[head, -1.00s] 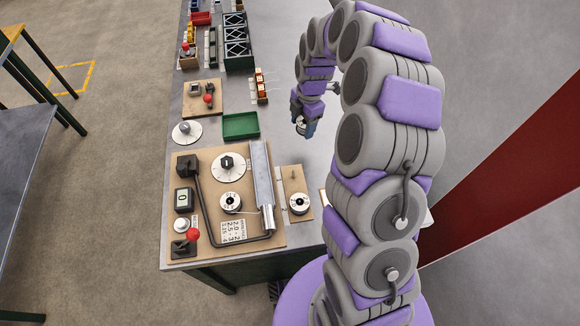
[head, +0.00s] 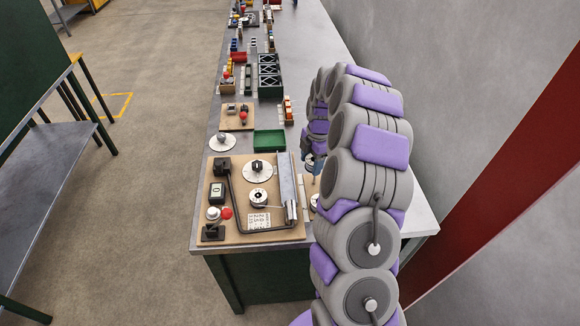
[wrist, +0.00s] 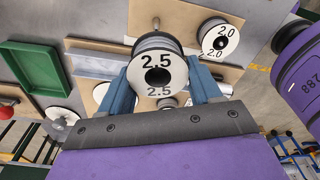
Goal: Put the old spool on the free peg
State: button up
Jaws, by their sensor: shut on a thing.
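My gripper (wrist: 163,90) is shut on a white-flanged spool marked 2.5 (wrist: 157,62), with a blue finger on each side of it. In the head view my gripper (head: 314,164) is above the bench's right side, partly behind my arm. In the wrist view a small board (wrist: 182,20) carries a bare upright peg (wrist: 156,23) and, beside it, a spool marked 2.0 (wrist: 220,38). The held spool is in front of this board and appears apart from the peg. My arm mostly hides the board in the head view.
A grey wall stands on the right.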

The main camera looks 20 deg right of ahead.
jog(key=d+f, duration=0.2)
jog(key=d, duration=0.1)
jog(key=shift+d+f+b, duration=0.2)
jog(key=shift+d+b, duration=0.1)
send_over(310, 185)
jog(key=a, duration=0.2)
notch_tip(310, 185, down, 2)
jog(key=shift+w+f+b, duration=0.1)
jog(key=shift+f+b, duration=0.05)
jog(key=shift+b, duration=0.2)
jog(key=d+f, duration=0.3)
jog(key=d, duration=0.1)
jog(key=shift+f+b, duration=0.3)
jog(key=shift+b, duration=0.05)
grip_shut()
jog(key=shift+f, duration=0.2)
jog(key=shift+a+f, duration=0.2)
jog(key=shift+a, duration=0.6)
jog(key=shift+d, duration=0.15)
jog(key=o, duration=0.9)
grip_release()
jog(key=shift+d, duration=0.1)
jog(key=o, duration=0.4)
jog(key=shift+a, duration=0.2)
jog(key=shift+o, duration=0.2)
jog(key=shift+a, duration=0.15)
jog(key=shift+r, duration=0.1)
